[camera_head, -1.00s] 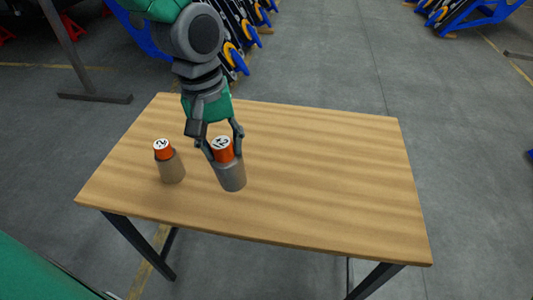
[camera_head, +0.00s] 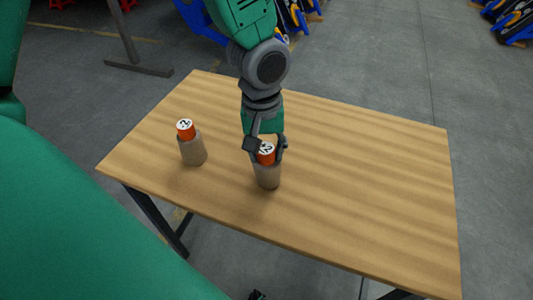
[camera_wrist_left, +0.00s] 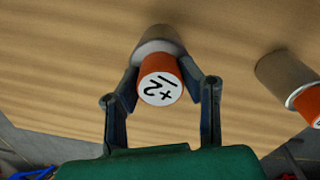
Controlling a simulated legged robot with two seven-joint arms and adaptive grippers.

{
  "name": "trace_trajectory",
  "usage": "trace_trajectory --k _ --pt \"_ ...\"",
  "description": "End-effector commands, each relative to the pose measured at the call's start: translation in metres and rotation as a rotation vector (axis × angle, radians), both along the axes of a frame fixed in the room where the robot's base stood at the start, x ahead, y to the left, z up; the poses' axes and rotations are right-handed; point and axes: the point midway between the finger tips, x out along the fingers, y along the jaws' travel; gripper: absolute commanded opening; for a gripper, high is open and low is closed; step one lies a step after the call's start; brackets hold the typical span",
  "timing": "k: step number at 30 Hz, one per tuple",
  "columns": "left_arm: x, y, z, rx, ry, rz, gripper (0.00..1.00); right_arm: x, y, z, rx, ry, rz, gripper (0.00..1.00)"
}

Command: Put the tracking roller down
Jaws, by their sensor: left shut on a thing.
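The tracking roller (camera_head: 268,178) is a grey-brown cylinder with an orange end and a white numbered label. It stands roughly upright at the middle left of the table. My left gripper (camera_head: 267,154) is shut on its orange end from above. In the left wrist view the roller (camera_wrist_left: 158,45) shows between the two fingers of the left gripper (camera_wrist_left: 160,78). Its base is at or very near the tabletop; I cannot tell if it touches. A second similar roller (camera_head: 193,150) stands upright to its left. My right gripper is not in view.
The wooden table (camera_head: 370,190) is clear to the right of the held roller and in front of it. The second roller also shows at the right of the left wrist view (camera_wrist_left: 285,72). Blue-framed equipment (camera_head: 515,25) stands on the grey floor beyond.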

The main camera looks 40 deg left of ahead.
Motion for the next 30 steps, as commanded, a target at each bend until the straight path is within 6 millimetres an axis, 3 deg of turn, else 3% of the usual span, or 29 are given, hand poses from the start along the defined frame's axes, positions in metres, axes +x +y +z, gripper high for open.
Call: trace_trajectory --k 2,7,8,9,10,22,30 --pt "0.000 0.000 -0.008 0.000 0.000 -0.001 0.00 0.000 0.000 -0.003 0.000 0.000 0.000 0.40" --pt "0.000 0.001 -0.008 0.000 0.001 0.000 0.00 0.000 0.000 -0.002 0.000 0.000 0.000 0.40" --pt "0.000 0.001 -0.009 0.000 0.003 0.000 0.40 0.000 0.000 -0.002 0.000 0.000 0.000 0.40" --pt "-0.001 0.001 -0.009 0.000 0.003 0.000 0.54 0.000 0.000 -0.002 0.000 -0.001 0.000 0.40" --pt "0.000 0.001 -0.009 0.000 0.002 0.000 0.60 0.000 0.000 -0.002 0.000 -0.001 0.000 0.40" --pt "0.000 0.001 -0.001 0.000 -0.001 0.000 0.60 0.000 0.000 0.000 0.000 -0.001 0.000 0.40" --pt "0.000 0.002 0.052 -0.001 -0.007 0.000 0.60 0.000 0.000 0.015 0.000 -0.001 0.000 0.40"
